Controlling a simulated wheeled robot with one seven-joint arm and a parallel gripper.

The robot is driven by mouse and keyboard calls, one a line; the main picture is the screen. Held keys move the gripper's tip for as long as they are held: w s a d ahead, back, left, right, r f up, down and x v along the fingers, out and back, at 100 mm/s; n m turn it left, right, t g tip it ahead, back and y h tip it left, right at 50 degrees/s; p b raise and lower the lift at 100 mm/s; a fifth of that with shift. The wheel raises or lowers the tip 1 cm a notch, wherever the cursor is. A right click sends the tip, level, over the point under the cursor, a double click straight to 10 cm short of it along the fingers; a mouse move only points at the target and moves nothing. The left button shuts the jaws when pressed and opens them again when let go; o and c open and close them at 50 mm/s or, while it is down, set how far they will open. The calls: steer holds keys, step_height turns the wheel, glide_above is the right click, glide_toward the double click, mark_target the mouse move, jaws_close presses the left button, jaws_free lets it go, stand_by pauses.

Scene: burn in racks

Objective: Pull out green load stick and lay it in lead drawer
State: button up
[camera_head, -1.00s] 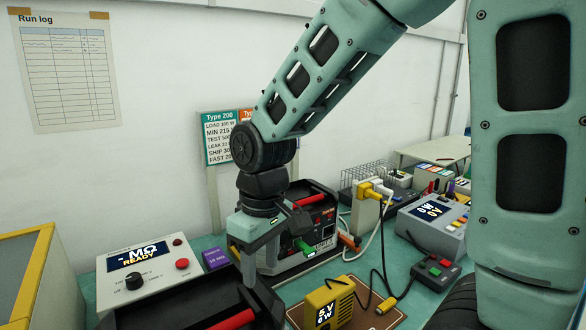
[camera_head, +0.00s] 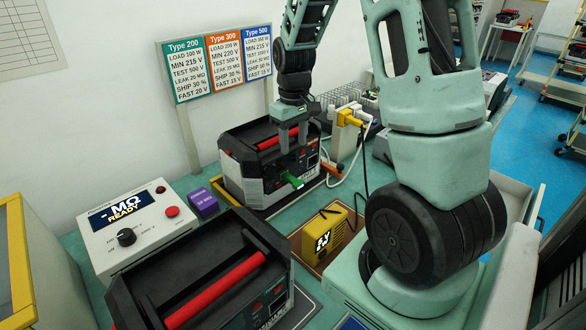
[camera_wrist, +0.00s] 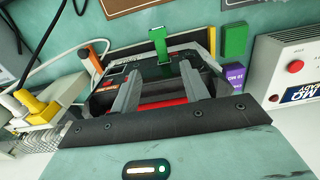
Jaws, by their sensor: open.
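The green load stick (camera_head: 292,181) sticks out of the front of the rear black-and-red unit (camera_head: 240,180). In the wrist view the green stick (camera_wrist: 158,42) stands out from the unit's panel, past my fingertips. My gripper (camera_head: 293,146) is over that unit, pointing down, open and empty, behind and above the stick. In the wrist view my gripper (camera_wrist: 160,69) has its two fingers wide apart, with the stick roughly in line with the gap and not between them. A pale drawer-like box (camera_head: 516,196) is at the right, partly hidden by my arm; I cannot tell its contents.
A second black unit with a red handle (camera_head: 215,290) is in front. A white meter box (camera_head: 130,220) and a purple block (camera_head: 203,203) are at left. A yellow load box (camera_head: 325,238) stands on a brown mat. Cables run by an orange plug (camera_head: 332,168).

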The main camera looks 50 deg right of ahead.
mark_target(294, 179)
step_height(294, 179, down, 11)
steer(key=shift+f+p, duration=0.2)
steer(key=shift+p, duration=0.25)
jaws_close()
